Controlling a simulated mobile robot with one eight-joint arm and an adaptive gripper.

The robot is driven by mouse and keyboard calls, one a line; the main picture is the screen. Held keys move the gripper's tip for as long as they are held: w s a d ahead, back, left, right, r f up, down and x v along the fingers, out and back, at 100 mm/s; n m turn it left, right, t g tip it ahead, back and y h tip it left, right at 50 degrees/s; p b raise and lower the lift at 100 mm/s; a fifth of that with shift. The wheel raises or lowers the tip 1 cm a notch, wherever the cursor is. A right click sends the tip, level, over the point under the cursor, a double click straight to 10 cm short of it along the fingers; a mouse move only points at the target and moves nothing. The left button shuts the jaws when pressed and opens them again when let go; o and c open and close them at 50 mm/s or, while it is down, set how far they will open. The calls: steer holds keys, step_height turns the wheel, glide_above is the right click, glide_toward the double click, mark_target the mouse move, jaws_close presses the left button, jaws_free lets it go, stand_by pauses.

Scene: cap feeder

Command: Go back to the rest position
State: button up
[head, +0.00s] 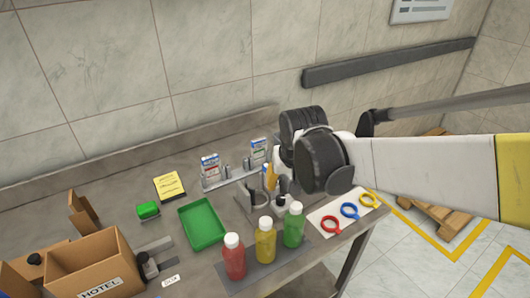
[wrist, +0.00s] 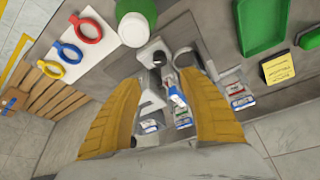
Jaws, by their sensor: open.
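My gripper (wrist: 162,90) is open, with its two yellow fingers wide apart in the wrist view. Nothing is held between them. Below and between the fingers, the wrist view shows a grey and white fixture (wrist: 152,88) and a small blue-and-white item (wrist: 177,97), apparently lower than the fingers. In the head view my arm reaches in from the right over the bench, and its dark joints hide much of the gripper. One yellow finger (head: 271,177) shows there, above the back right of the bench.
Red (head: 234,258), yellow (head: 265,241) and green (head: 294,226) bottles stand at the bench front. A green tray (head: 183,222), a cardboard box (head: 125,258) and a yellow note (head: 169,186) lie left. Coloured rings, including a red one (head: 331,224), lie on a white sheet at right.

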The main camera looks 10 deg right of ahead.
steer(key=shift+t, duration=0.5)
steer(key=s+r, duration=0.1)
steer(key=s, duration=0.1)
steer(key=s+r, duration=0.1)
steer(key=s, duration=0.1)
steer(key=s+r, duration=0.1)
steer(key=s, duration=0.2)
steer(key=shift+d+r, duration=0.2)
steer(key=shift+r, duration=0.05)
steer(key=s+n+t, duration=0.1)
steer(key=s, duration=0.7)
steer(key=shift+s+r+t, duration=0.15)
steer(key=shift+s+t, duration=0.1)
steer(key=shift+t, duration=0.05)
